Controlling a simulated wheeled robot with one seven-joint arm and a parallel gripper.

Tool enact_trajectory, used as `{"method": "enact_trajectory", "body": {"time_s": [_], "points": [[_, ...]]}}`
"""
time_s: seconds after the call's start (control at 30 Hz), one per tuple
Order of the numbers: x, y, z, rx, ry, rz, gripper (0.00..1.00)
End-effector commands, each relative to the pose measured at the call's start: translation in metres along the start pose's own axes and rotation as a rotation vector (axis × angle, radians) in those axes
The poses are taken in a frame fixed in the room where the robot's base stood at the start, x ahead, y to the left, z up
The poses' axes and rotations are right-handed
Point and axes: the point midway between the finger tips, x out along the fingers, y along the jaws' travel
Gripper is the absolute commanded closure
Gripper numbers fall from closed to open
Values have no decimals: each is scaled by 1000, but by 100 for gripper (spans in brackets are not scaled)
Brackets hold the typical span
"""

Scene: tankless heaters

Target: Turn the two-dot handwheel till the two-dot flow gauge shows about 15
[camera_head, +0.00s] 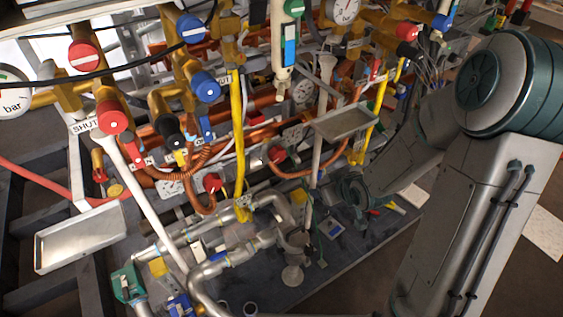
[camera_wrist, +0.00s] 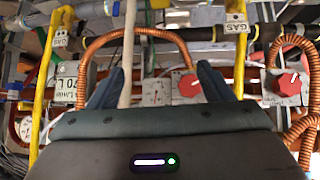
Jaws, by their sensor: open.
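In the wrist view my gripper (camera_wrist: 159,70) is open, its two dark fingers spread wide with nothing held. A red handwheel (camera_wrist: 186,84) lies beyond the gap, close to the right finger and partly hidden by it. A pale plate (camera_wrist: 155,92) is beside it; I cannot read its dots. A second red handwheel (camera_wrist: 288,84) with a white pointer mark is at the right. A gauge marked L/min (camera_wrist: 66,85) is left of the left finger; its needle is unreadable. In the head view red handwheels show at the middle (camera_head: 277,155) and lower down (camera_head: 212,183). I cannot tell which is two-dot.
Yellow gas pipes (camera_wrist: 241,50) stand on both sides of my gripper. A copper hose (camera_wrist: 135,33) arches over the gap, and a pale vertical pipe (camera_wrist: 128,55) crosses it. In the head view a metal tray (camera_head: 342,121) sits above my arm's end.

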Motion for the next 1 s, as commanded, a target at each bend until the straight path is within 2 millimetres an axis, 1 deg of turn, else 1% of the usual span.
{"method": "enact_trajectory", "body": {"time_s": [0.03, 0.1, 0.2, 0.3, 0.4, 0.5, 0.6, 0.77, 0.87, 1.0], "points": [[20, -8, 11, 12, 48, -36, 27], [36, -18, 12, 24, 135, -81, 27], [53, -32, 12, 59, 272, -141, 27], [63, -41, 8, 112, 418, -186, 27], [66, -47, 3, 173, 556, -216, 27], [64, -47, -2, 225, 668, -228, 27], [60, -46, -6, 263, 742, -232, 27], [59, -45, -12, 283, 786, -232, 27], [66, -46, -20, 280, 788, -233, 27], [84, -49, -39, 279, 787, -233, 27]]}}
